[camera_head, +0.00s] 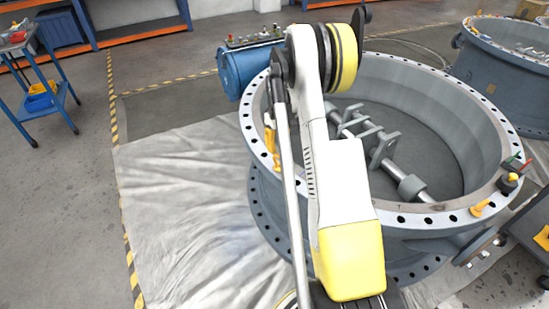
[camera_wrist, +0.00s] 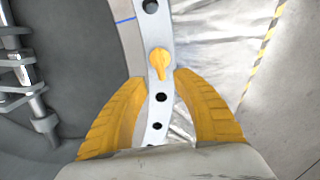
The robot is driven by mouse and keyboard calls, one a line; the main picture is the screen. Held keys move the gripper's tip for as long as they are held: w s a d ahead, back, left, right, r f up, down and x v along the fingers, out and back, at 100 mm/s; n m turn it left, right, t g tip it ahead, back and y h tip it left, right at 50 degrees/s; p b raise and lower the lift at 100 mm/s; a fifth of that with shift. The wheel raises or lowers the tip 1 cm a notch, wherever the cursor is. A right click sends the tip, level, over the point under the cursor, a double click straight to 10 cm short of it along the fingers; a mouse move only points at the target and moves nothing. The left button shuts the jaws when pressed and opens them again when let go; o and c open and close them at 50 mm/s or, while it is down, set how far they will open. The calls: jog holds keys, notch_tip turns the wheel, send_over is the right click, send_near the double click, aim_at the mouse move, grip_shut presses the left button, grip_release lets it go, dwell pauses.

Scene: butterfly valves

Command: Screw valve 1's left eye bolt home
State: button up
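Valve 1, the large grey ring body nearest me, shows its drilled top flange (camera_head: 400,217) in the head view, and its flange (camera_wrist: 158,108) also crosses the wrist view. The left eye bolt (camera_wrist: 159,62), yellow, stands at the flange in the wrist view. My gripper (camera_wrist: 159,80) has two yellow fingers spread wide, with the eye bolt between and just beyond their tips, touching neither. Whether its collar meets the flange cannot be told. In the head view, yellow parts (camera_head: 274,160) show at the flange's left side, partly hidden by my arm; bolt and fingers are hard to separate there.
Another yellow eye bolt (camera_head: 482,208) sits on the right flange. Small items (camera_head: 510,180) lie near it. A blue cylinder (camera_head: 245,68) stands behind the valve, a second valve (camera_head: 500,80) at upper right. Grey sheeting (camera_head: 185,190) covers clear floor at left.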

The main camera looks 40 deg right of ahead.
aim_at(277, 155)
notch_tip(277, 155, down, 6)
jog(key=shift+w+b, duration=0.1)
jog(key=shift+b, duration=0.8)
grip_shut()
